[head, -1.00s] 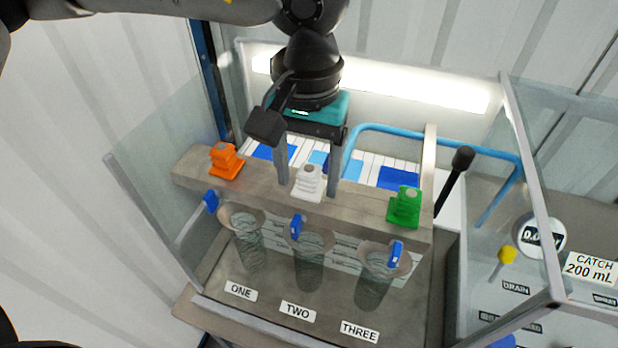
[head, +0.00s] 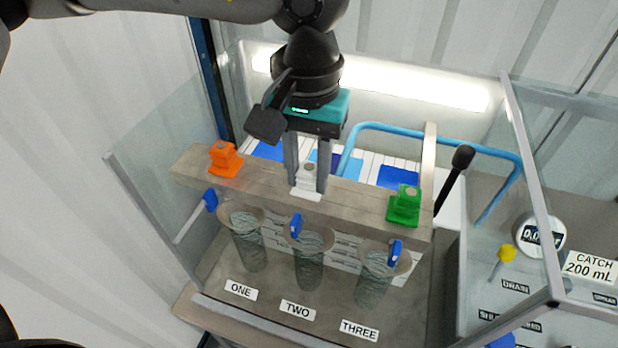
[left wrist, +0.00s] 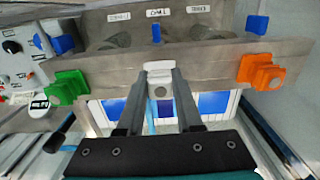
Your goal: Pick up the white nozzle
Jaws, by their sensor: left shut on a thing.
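The white nozzle (head: 307,180) stands on the beam between the orange nozzle and the green nozzle. My left gripper (head: 307,186) comes down from above and is shut on the white nozzle, one finger on each side. The nozzle's base still shows at the beam top, and I cannot tell any gap under it. In the left wrist view the white nozzle (left wrist: 159,72) sits between the two fingertips (left wrist: 160,80). My right gripper is not in view.
The orange nozzle (head: 225,159) and green nozzle (head: 404,206) stand on the grey beam (head: 265,188) to either side. Blue-handled taps and clear ribbed vessels hang in front. A blue pipe (head: 440,132) and black-knobbed lever (head: 455,178) are right of the gripper. Clear panels flank the rig.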

